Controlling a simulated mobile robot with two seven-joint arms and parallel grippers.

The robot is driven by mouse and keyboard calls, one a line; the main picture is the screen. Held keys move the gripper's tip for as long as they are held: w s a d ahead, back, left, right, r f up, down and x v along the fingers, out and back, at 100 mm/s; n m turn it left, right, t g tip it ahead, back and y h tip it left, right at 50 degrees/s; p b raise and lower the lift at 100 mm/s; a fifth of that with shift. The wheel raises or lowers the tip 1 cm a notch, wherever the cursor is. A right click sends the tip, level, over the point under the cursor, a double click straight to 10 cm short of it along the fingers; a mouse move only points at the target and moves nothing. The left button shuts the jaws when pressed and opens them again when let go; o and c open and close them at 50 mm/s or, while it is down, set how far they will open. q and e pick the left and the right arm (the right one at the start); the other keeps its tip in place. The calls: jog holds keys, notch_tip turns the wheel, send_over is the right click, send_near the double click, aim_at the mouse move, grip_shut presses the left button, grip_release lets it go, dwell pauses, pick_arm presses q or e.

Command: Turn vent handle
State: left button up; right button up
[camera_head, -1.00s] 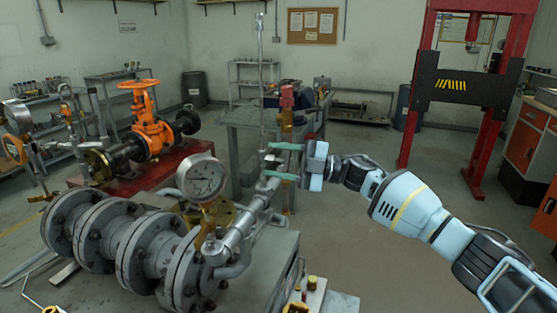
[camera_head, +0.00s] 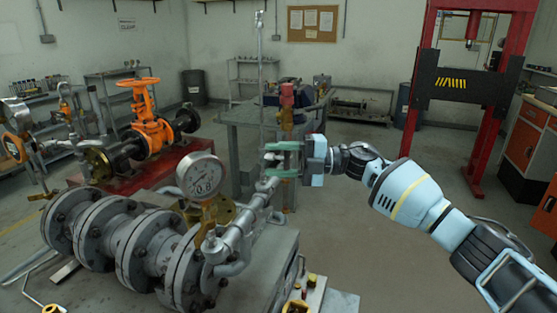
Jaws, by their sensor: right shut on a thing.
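My right gripper (camera_head: 270,160) reaches in from the right, with one green finger above the other, at the upper end of a grey pipe fitting. It is shut on the vent handle, which is small and mostly hidden between the fingers. The grey pipe (camera_head: 240,231) slopes down from there to the flanged valve body (camera_head: 133,250) at lower left. A round pressure gauge (camera_head: 201,178) stands upright beside the pipe, left of the gripper. My left gripper is not in view.
An orange handwheel valve (camera_head: 147,125) stands on a red base (camera_head: 150,172) at left. A grey workbench (camera_head: 250,118) with a red-topped fitting (camera_head: 287,95) is behind the gripper. A red press frame (camera_head: 410,110) is at right. Floor between is clear.

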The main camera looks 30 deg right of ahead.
aim_at(289, 161)
jog(key=o, duration=1)
jog(key=shift+c, duration=0.2)
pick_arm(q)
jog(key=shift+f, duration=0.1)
pick_arm(e)
jog(key=shift+d, duration=0.1)
jog(key=shift+s+d+f, duration=0.15)
jog(key=shift+s+d, duration=0.05)
jog(key=shift+d, duration=0.1)
jog(key=b+v, duration=0.1)
jog(key=v, duration=0.5)
jog(key=shift+s+d+b, duration=0.15)
jog(key=shift+d+b, duration=0.1)
jog(key=shift+b, duration=0.05)
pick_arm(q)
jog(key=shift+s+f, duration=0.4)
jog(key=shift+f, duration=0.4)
pick_arm(e)
jog(key=shift+s+d, duration=0.1)
jog(key=shift+d, duration=0.05)
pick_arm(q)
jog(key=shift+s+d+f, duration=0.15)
